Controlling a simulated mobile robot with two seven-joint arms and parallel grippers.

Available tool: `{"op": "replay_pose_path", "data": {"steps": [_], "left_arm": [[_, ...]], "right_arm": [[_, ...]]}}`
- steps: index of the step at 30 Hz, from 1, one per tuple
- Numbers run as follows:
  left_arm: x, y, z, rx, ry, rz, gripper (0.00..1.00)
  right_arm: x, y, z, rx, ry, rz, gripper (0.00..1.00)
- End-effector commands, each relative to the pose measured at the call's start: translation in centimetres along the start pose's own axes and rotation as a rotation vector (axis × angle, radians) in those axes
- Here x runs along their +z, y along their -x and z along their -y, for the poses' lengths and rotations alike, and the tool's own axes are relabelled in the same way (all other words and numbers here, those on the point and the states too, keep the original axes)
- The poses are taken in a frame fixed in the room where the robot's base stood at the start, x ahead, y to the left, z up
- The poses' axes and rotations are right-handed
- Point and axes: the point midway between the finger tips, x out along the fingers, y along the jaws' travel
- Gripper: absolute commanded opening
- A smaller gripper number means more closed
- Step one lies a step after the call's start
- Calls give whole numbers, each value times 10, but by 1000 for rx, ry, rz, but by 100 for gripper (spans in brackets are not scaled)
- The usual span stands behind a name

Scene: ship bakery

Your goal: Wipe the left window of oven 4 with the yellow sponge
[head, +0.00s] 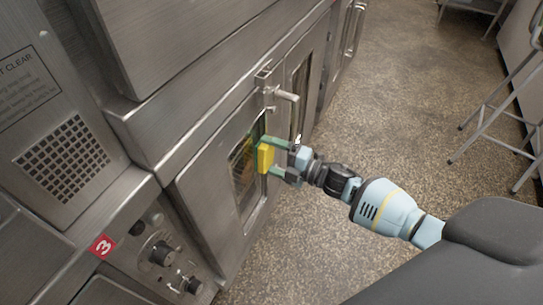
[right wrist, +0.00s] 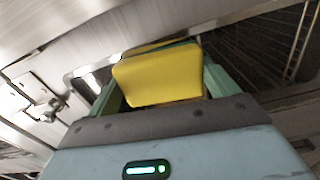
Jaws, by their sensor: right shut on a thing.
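The yellow sponge (head: 265,158) is held between the green fingers of my right gripper (head: 268,156), which is shut on it. In the right wrist view the sponge (right wrist: 158,76) sits between both fingers, its broad side toward the camera. It is at the left window (head: 241,178) of a steel oven door, near the window's right edge. A yellowish reflection shows in the glass beside it. I cannot tell whether the sponge touches the glass. No number 4 is readable on this oven. My left gripper is not in view.
A door handle (head: 284,96) sticks out just above my right gripper. A second, narrower window (head: 299,85) lies beyond it. A red label 3 (head: 102,246) and control knobs (head: 163,253) are at lower left. A metal stool (head: 505,110) stands at right; the speckled floor between is clear.

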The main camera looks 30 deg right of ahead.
Motion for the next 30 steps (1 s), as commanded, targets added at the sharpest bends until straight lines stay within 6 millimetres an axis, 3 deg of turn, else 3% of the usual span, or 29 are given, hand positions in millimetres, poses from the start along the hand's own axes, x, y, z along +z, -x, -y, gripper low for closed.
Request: {"op": "replay_pose_path", "data": {"steps": [12,23,30], "left_arm": [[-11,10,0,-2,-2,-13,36],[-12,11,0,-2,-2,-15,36],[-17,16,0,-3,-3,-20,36]], "right_arm": [[-30,0,1,4,-2,-3,68],[-37,1,3,2,-1,-2,68],[-53,-1,4,4,-1,-4,68]]}}
